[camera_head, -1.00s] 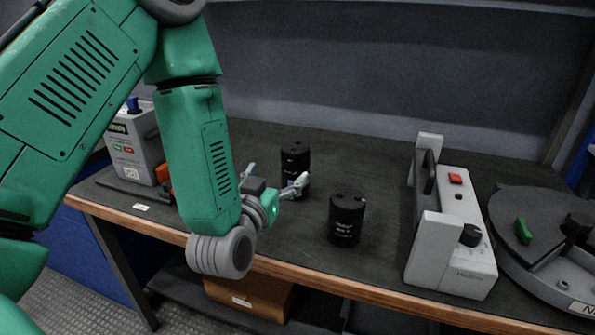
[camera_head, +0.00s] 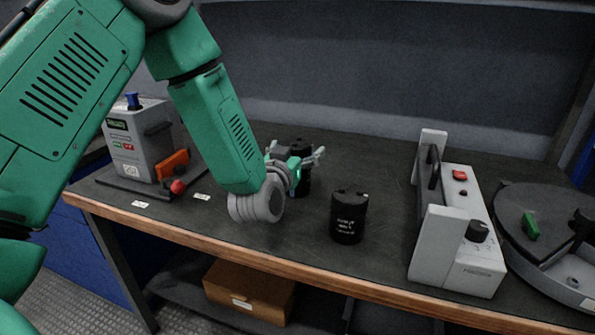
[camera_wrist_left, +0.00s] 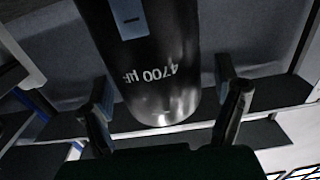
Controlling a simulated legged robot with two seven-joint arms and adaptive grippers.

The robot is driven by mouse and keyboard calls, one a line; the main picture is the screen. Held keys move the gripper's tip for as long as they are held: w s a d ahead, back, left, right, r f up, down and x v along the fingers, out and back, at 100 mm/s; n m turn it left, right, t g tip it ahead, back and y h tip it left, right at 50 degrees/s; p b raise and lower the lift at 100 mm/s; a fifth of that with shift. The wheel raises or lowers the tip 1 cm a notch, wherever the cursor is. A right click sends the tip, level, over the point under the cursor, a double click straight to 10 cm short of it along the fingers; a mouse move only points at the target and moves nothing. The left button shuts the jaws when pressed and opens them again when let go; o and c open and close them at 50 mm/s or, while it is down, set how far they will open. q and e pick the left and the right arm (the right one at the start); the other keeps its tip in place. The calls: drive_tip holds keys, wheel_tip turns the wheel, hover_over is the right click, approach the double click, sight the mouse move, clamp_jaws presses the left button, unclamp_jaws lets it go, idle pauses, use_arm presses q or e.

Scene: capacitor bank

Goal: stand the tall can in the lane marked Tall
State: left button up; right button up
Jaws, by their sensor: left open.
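Two black cylindrical cans stand upright on the dark bench. The farther, slimmer can (camera_head: 305,182), likely the tall one, is partly hidden behind my left gripper (camera_head: 296,157). My left gripper is open, with its fingers spread to either side of this can. In the left wrist view, the black can (camera_wrist_left: 150,45), printed "4700 µF", lies between the two fingers of the gripper (camera_wrist_left: 166,98); a gap shows on its right side. The nearer can (camera_head: 349,217) stands apart, to the right. Small white labels (camera_head: 140,204) lie near the bench's left front; their words are unreadable.
A grey tester (camera_head: 137,140) with a blue knob stands at the left, near an orange block (camera_head: 173,165) and a red knob (camera_head: 178,187). A white-grey device (camera_head: 468,240) and a round grey tray (camera_head: 512,210) stand at the right. The bench's wooden front edge (camera_head: 330,286) is near.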

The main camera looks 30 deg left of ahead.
use_arm(q)
drive_tip(key=c, duration=1.8)
